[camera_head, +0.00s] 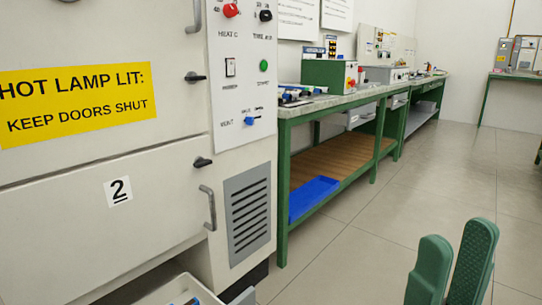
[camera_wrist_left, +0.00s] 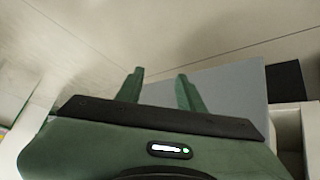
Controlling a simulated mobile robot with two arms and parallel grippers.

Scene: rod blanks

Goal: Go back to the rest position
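My right gripper (camera_head: 455,238) is at the lower right of the head view. Its two green fingers point up and stand apart with nothing between them, over the floor. My left gripper (camera_wrist_left: 160,76) shows in the left wrist view. Its two green fingers are spread and empty, with a plain grey surface beyond them. The left gripper is not in the head view.
A large white cabinet (camera_head: 150,160) with door handles and a control panel stands close at the left. A white bin (camera_head: 172,290) sits at its foot. A green-framed workbench (camera_head: 283,185) with a blue tray (camera_head: 313,198) runs along the wall. The tiled floor (camera_head: 400,210) is clear.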

